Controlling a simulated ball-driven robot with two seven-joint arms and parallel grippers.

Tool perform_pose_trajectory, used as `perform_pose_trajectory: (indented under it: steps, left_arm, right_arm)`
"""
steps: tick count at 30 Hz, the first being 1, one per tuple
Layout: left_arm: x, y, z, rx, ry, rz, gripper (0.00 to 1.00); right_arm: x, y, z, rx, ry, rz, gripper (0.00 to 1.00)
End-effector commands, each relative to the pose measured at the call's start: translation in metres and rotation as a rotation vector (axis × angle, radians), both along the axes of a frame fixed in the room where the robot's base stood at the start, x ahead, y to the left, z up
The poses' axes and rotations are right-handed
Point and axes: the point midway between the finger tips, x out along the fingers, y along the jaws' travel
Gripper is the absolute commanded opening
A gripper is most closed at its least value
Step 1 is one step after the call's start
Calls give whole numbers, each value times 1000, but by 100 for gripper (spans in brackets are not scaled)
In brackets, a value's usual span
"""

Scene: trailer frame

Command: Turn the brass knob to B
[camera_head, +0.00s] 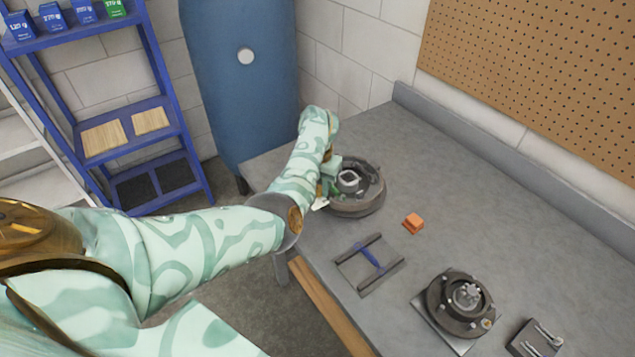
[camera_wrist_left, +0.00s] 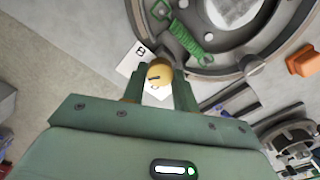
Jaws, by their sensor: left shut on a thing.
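The brass knob (camera_wrist_left: 160,72) shows in the left wrist view as a round golden knob with a dark mark on it. My left gripper (camera_wrist_left: 159,82) is shut on it, one finger on each side. A white card (camera_wrist_left: 129,64) lies around and under the knob. It bears a letter that looks like a B, to the upper left of the knob; other letters are hidden or unclear. In the head view my left gripper (camera_head: 322,193) is at the near left side of a round drum-like assembly, and the knob is hidden there. My right gripper is not in view.
The round grey assembly (camera_head: 367,201) with a green spring (camera_wrist_left: 184,36) stands beside the gripper. A blue shelf (camera_head: 165,105) stands left.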

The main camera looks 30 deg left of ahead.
Motion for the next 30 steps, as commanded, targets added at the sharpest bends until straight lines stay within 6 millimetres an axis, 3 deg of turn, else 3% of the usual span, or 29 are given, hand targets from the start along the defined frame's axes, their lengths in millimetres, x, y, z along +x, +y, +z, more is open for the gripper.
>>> perform_pose_trajectory:
  steps: [21, 30]
  left_arm:
    - [2, 0, 4, 1, -6, -670, 6]
    - [2, 0, 3, 0, -6, -876, 6]
  right_arm:
    - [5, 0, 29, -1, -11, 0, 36]
    - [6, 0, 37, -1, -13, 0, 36]
